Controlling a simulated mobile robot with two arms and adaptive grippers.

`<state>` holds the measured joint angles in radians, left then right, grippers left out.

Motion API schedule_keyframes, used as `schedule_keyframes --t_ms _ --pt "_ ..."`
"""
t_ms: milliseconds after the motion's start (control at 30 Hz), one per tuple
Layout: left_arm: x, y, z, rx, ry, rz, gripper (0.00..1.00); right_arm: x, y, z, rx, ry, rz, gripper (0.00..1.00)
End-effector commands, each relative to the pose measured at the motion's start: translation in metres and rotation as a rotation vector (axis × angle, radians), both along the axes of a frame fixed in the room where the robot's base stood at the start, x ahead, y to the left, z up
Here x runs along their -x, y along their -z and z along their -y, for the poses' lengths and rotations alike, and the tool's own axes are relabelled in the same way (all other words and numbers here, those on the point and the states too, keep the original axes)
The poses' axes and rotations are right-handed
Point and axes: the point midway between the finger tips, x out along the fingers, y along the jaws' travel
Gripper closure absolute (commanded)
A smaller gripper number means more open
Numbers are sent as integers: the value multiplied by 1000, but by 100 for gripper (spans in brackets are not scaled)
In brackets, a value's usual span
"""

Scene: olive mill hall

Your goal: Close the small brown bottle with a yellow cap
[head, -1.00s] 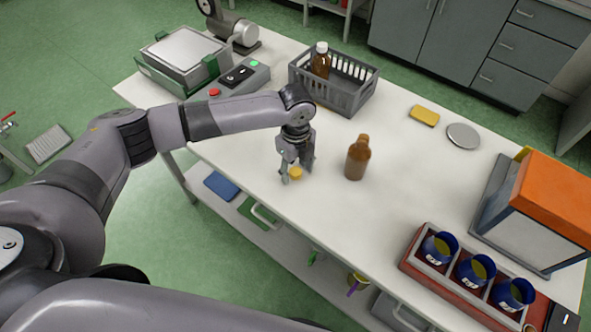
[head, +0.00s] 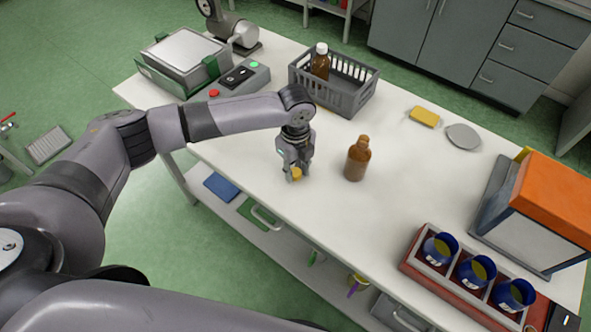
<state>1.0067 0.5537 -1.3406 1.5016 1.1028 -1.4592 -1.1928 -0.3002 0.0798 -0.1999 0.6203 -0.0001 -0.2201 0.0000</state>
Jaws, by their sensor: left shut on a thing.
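The small brown bottle (head: 357,161) stands upright and uncapped near the middle of the white table. The yellow cap (head: 296,174) is at the table's front edge, left of the bottle. My left gripper (head: 295,172) points down over the cap with its fingers shut on it; the fingers partly hide the cap. I cannot tell whether the cap still touches the table. My right gripper is not in view.
A grey crate (head: 350,97) holding a brown bottle with a white cap (head: 321,60) stands behind. A red rack (head: 425,269) with blue cups and an orange-topped box (head: 548,200) are at right. A yellow sponge (head: 425,116) and grey disc (head: 463,137) lie at the back right. Table around the bottle is clear.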

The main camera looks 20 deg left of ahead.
Motion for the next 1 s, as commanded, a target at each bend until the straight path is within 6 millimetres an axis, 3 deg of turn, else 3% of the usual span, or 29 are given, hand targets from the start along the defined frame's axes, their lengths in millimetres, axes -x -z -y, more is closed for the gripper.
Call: schedule_keyframes --t_ms 267,367,700,1000 --pt "-1 -24 0 2 -1 3 83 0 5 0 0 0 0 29" --pt "-2 -45 0 3 0 5 83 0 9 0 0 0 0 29" --pt "-1 -142 1 2 0 6 83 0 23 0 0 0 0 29" --pt "-1 -192 0 1 -1 2 83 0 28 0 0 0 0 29"
